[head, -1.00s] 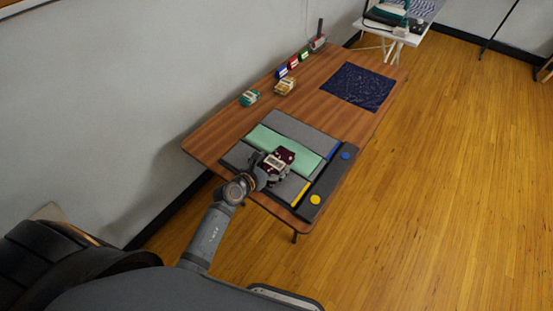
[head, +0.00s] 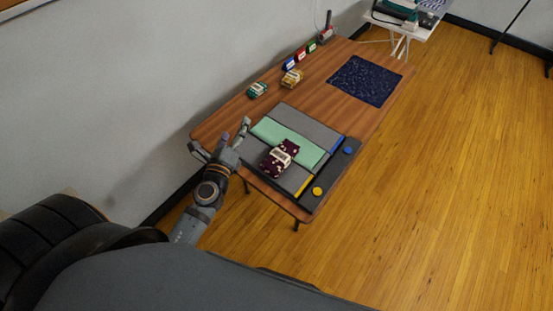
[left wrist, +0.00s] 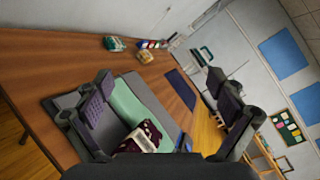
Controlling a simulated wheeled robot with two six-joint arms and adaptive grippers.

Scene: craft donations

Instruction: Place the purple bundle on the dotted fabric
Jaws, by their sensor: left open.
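The purple bundle (head: 288,147), dark maroon-purple with pale spots and a light band, lies on the near part of a grey folding board, overlapping the mint strip. It also shows low in the left wrist view (left wrist: 152,130). The dotted fabric (head: 363,80), a flat dark navy square with pale specks, lies bare at the table's far right; it also shows in the left wrist view (left wrist: 182,88). My left gripper (head: 218,136) is open and empty, left of the bundle and apart from it, near the table's left edge. My right gripper is in neither view.
The grey folding board (head: 304,124) carries a mint strip (head: 268,130) and blue and yellow tabs. A teal bundle (head: 257,90), a yellow bundle (head: 291,79) and small coloured boxes (head: 301,54) line the back. Bare wood (head: 318,90) lies between board and fabric.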

